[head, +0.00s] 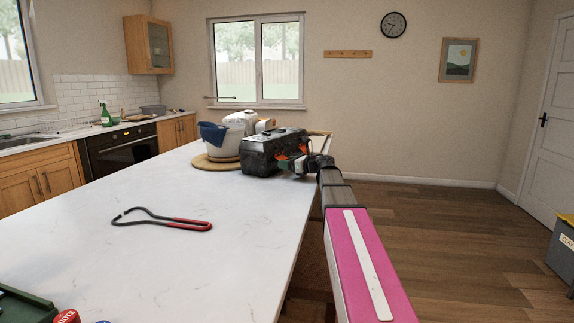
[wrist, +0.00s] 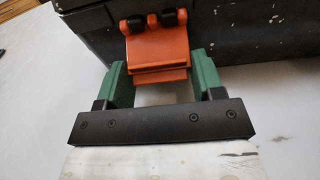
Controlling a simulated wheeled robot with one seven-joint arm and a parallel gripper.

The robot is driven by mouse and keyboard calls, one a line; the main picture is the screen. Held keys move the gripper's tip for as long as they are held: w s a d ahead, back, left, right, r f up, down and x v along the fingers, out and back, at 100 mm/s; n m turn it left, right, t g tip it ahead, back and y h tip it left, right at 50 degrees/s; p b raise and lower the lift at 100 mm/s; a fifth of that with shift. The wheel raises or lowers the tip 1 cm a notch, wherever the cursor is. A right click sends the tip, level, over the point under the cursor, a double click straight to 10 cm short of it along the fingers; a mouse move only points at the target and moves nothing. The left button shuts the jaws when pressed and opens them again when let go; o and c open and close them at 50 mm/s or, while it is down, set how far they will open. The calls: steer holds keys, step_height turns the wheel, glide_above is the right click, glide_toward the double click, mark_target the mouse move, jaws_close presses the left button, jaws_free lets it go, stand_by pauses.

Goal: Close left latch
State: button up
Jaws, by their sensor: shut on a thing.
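A dark, scuffed toolbox (head: 262,154) stands on the white worktop at its far right end, with orange latches on its near right side. In the wrist view, one orange latch (wrist: 158,48) hangs from two black hinge knobs on the dark box wall (wrist: 240,35). My gripper (wrist: 160,66) has its green fingers on either side of this latch, shut on it. The latch flap stands out from the wall toward my gripper. In the head view, my gripper (head: 296,165) is at the box's near right side; my arm partly hides that area.
A round wooden board (head: 205,165) with a white pot (head: 226,145) and blue cloth (head: 213,133) is left of the box. A red-handled wire tool (head: 190,224) lies mid-worktop (head: 230,265). A green object (head: 25,308) is at the near left.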

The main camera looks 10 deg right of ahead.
steer(key=r+g+h, duration=0.1)
steer(key=g+h, duration=0.1)
steer(key=r+g+h, duration=0.1)
steer(key=h, duration=0.1)
steer(key=shift+s+d+r+g, duration=0.25)
steer(key=shift+d+r+g, duration=0.05)
steer(key=shift+d+r, duration=0.1)
steer(key=g+h, duration=0.1)
steer(key=r+g+h, duration=0.1)
steer(key=h, duration=0.1)
steer(key=shift+r, duration=0.25)
steer(key=shift+w+a+r+g+h, duration=0.1)
steer(key=shift+r+g+h, duration=0.25)
steer(key=shift+g+h, duration=0.3)
steer(key=shift+a+r+g+h, duration=0.1)
steer(key=shift+r+g+h, duration=0.2)
steer(key=shift+g+h, duration=0.35)
steer(key=o, duration=0.8)
steer(key=shift+c, duration=0.2)
steer(key=shift+r, duration=0.15)
steer(key=v, duration=1)
steer(key=shift+r, duration=0.3)
steer(key=shift+o, duration=0.3)
steer(key=shift+d, duration=0.1)
